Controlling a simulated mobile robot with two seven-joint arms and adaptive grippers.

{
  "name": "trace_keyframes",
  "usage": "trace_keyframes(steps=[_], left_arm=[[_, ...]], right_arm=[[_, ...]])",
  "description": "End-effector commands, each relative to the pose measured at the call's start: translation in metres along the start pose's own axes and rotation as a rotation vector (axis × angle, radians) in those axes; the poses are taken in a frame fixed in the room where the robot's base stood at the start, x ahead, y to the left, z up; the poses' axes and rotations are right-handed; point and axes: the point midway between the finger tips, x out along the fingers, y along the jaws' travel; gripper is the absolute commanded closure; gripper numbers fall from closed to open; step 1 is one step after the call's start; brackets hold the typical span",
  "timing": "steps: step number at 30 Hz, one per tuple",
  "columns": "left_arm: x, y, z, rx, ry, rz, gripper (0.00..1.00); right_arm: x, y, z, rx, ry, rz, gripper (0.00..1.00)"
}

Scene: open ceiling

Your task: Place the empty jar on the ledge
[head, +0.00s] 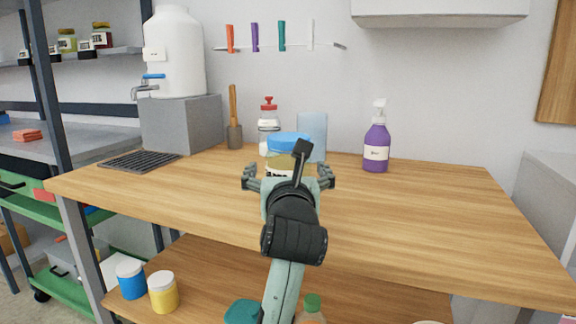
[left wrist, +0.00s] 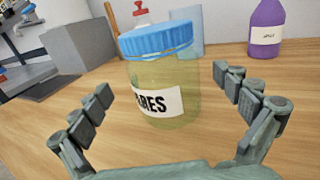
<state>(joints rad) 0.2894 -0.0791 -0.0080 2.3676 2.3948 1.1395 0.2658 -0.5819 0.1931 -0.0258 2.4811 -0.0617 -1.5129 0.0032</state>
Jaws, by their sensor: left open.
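A jar (left wrist: 165,85) with a blue lid and a white label with dark letters stands upright on the wooden table. It looks clear with a yellowish tint, and I see no contents in it. In the head view the jar (head: 289,142) is partly hidden behind my left gripper (head: 289,178). In the left wrist view the open fingers of my left gripper (left wrist: 165,95) are spread to either side of the jar, with gaps on both sides. My right gripper is not in view. I cannot tell which surface is the ledge.
On the wooden table (head: 430,200), a red-topped bottle (head: 268,128) and a bluish translucent panel (head: 313,137) stand behind the jar. A purple spray bottle (head: 376,145) is to the right. A grey block (head: 182,123) carries a white dispenser (head: 175,55). The table's right side is clear.

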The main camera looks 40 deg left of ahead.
Motion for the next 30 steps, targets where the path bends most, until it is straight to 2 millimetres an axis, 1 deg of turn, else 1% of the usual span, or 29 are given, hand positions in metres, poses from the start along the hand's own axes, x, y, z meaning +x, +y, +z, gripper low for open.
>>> trace_keyframes(steps=[4, 11, 13, 15, 19, 22, 28, 29, 30], left_arm=[[0.009, -0.003, -0.002, -0.011, 0.017, -0.009, 0.00], [0.035, -0.003, 0.001, -0.010, 0.015, -0.008, 0.00], [0.046, -0.003, 0.003, -0.009, 0.014, -0.007, 0.00], [0.057, -0.003, 0.005, -0.009, 0.015, -0.007, 0.00], [0.073, -0.004, 0.003, -0.008, 0.015, -0.007, 0.00], [0.078, -0.004, 0.003, -0.010, 0.015, -0.008, 0.00], [0.078, -0.004, 0.003, -0.010, 0.015, -0.008, 0.00], [0.078, -0.004, 0.003, -0.010, 0.015, -0.008, 0.03], [0.078, -0.004, 0.003, -0.010, 0.015, -0.008, 0.07]], right_arm=[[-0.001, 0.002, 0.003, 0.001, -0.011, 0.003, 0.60], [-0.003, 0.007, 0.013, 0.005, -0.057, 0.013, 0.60], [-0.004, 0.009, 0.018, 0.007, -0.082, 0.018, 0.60], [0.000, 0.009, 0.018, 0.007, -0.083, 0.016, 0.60], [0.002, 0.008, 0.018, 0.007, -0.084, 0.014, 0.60], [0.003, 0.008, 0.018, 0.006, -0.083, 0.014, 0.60], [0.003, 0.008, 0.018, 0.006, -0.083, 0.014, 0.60], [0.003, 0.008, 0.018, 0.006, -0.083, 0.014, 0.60], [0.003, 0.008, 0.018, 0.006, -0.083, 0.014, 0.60]])
